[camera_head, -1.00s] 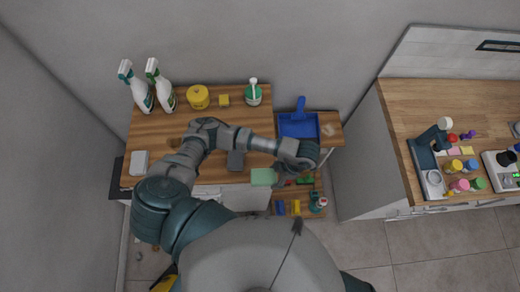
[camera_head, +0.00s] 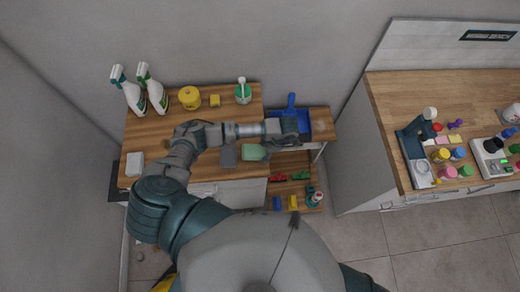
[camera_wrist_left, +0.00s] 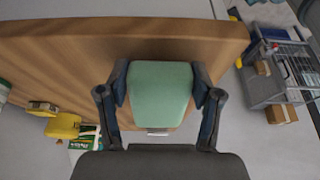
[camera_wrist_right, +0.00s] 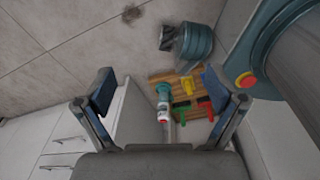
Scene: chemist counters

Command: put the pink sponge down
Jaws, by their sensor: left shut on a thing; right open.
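My left gripper (camera_wrist_left: 161,84) is shut on a pale green sponge (camera_wrist_left: 160,98), held between its two fingers. In the head view the green sponge (camera_head: 253,152) shows over the front right part of the wooden counter (camera_head: 205,120), just right of a flat grey pad (camera_head: 228,155). I cannot tell whether it touches the counter. I see no pink sponge in any view. My right gripper (camera_wrist_right: 158,88) is open and empty, facing the floor and drawers, and is out of the head view.
On the counter stand two spray bottles (camera_head: 135,97), a yellow tub (camera_head: 189,97), a small yellow block (camera_head: 214,100) and a green-white bottle (camera_head: 242,93). A white block (camera_head: 134,163) lies at the front left. A blue dustpan (camera_head: 292,120) is on the right. The counter's middle is clear.

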